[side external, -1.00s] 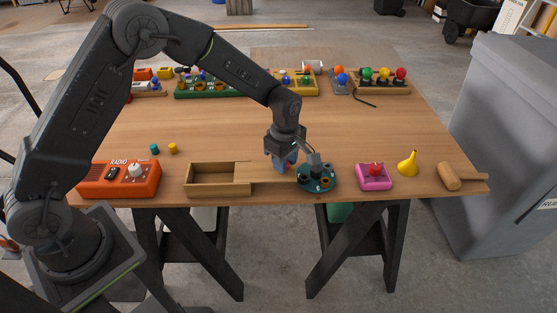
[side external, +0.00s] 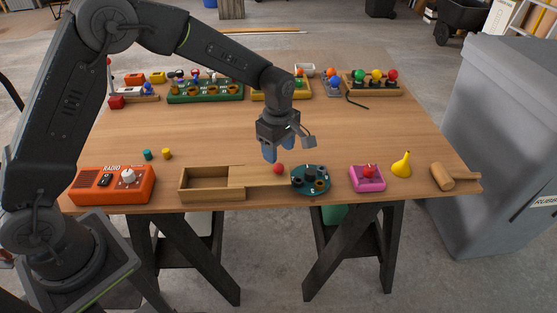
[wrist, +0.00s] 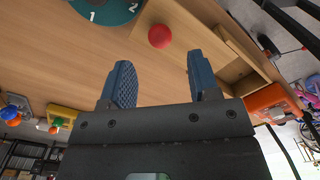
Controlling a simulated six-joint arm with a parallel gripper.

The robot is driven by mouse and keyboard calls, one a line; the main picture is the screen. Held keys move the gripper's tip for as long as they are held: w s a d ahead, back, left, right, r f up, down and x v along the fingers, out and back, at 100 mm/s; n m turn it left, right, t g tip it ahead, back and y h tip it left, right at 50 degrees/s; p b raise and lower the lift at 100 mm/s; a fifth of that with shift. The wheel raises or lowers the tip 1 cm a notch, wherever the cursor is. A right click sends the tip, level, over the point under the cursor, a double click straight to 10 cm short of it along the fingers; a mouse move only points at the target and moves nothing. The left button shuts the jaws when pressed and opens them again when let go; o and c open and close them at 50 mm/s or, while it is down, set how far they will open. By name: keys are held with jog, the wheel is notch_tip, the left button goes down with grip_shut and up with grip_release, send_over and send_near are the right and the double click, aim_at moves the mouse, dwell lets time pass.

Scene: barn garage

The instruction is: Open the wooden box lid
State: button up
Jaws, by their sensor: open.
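The wooden box (side external: 212,196) stands near the table's front edge, and its inside shows at the left. Its flat wooden lid (side external: 255,176) is slid out to the right, with its right end beside the teal numbered disc (side external: 311,189). A round red knob (side external: 278,168) sits on the lid. My gripper (side external: 281,150) is open and empty, above the knob and apart from it. In the wrist view the red knob (wrist: 160,36) lies beyond the two spread blue fingers, and part of the box (wrist: 240,62) shows at the right.
An orange radio (side external: 116,184) is left of the box. A pink box with a red button (side external: 368,184), a yellow funnel (side external: 401,168) and a mallet (side external: 443,178) are to the right. Several boards line the back. The middle of the table is mostly clear.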

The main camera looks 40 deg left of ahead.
notch_tip(320, 180, up, 8)
jog(key=shift+r, duration=0.25)
jog(key=s+a+r+m+t, duration=0.35)
jog(key=s+r+m, duration=0.45)
jog(key=s+r, duration=0.4)
jog(key=s+a+f+m+t, duration=0.2)
jog(key=s+m, duration=0.8)
jog(key=s, duration=0.5)
jog(key=shift+c, duration=0.5)
